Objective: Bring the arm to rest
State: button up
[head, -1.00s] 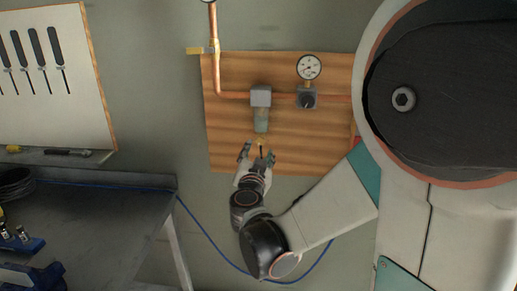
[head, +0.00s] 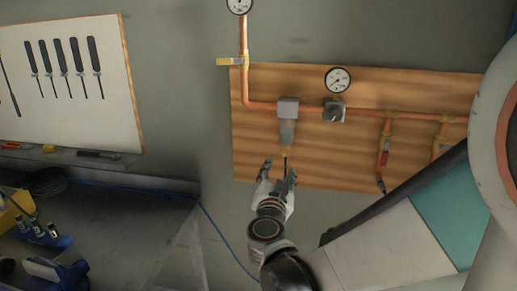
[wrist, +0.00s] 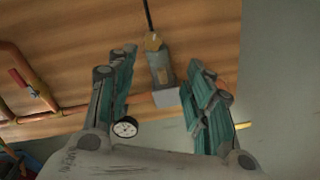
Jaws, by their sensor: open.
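My arm reaches in from the lower right of the head view.
Copper pipes (head: 262,105), a gauge (head: 338,79) and a red-handled valve (head: 385,158) are on the wooden board (head: 262,170). A workbench (head: 130,215) with blue items stands at the lower left, below a tool panel (head: 20,40). A blue cable (head: 225,240) hangs beside the bench.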

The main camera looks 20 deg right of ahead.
jog(key=a+r+n+t+y, duration=0.3)
jog(key=a+r+n+y, duration=0.25)
jog(key=a, duration=0.25)
jog(key=s+a+f+n+g+y, duration=0.2)
jog(key=s+a+n+g+y, duration=0.15)
jog(key=a+n+y, duration=0.35)
jog(key=s+d+f+g+h, duration=0.1)
jog(key=s+d+f+g, duration=0.1)
jog(key=s+f+g, duration=0.2)
jog(key=s+d+f+g+h, duration=0.1)
jog(key=s+f+g, duration=0.3)
jog(key=s, duration=0.9)
notch_tip(320, 180, down, 4)
jog(key=shift+d+r+m+h, duration=0.1)
jog(key=shift+d+m+h, duration=0.25)
jog(key=shift+m+h, duration=0.1)
